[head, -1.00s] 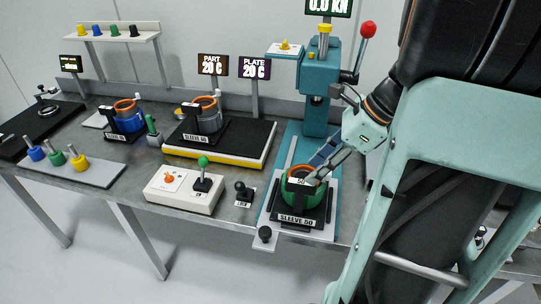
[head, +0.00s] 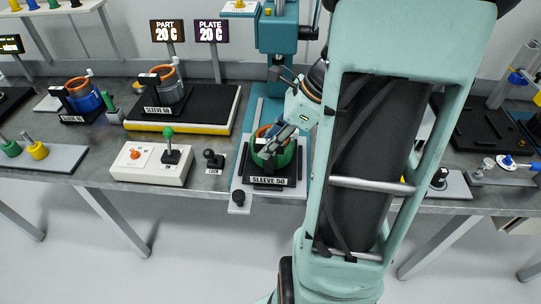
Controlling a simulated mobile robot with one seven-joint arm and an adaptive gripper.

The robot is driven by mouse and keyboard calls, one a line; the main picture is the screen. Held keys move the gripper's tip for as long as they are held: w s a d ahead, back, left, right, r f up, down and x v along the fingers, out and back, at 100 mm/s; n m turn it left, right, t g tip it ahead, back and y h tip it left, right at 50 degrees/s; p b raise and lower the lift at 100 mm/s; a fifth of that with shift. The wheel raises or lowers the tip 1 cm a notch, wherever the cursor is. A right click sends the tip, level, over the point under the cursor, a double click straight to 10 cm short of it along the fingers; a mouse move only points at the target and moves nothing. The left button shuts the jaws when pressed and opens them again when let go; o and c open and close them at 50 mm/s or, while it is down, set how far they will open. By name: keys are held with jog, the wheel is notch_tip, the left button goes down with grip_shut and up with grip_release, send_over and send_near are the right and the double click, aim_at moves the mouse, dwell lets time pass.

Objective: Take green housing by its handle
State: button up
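The green housing (head: 285,160) sits upright on its black base, labelled SLEEVE 50, on the plate of the teal press (head: 278,35). An orange-brown ring shows at its top. My gripper (head: 268,152) is at the near top of the green housing, with its fingers pointing down over the rim. The fingers cover the handle, so I cannot tell whether they are closed on it or only beside it.
A blue housing (head: 83,97) and a grey housing (head: 170,88) stand to the left, the grey one on a black and yellow heating plate (head: 210,115). A control box (head: 150,165) with a green-knobbed lever and a small black knob (head: 212,158) stand left of the press. My arm fills the right side.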

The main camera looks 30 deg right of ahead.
grip_shut()
jog(key=shift+w+r, duration=0.1)
jog(key=shift+r, duration=0.1)
dwell(0.3)
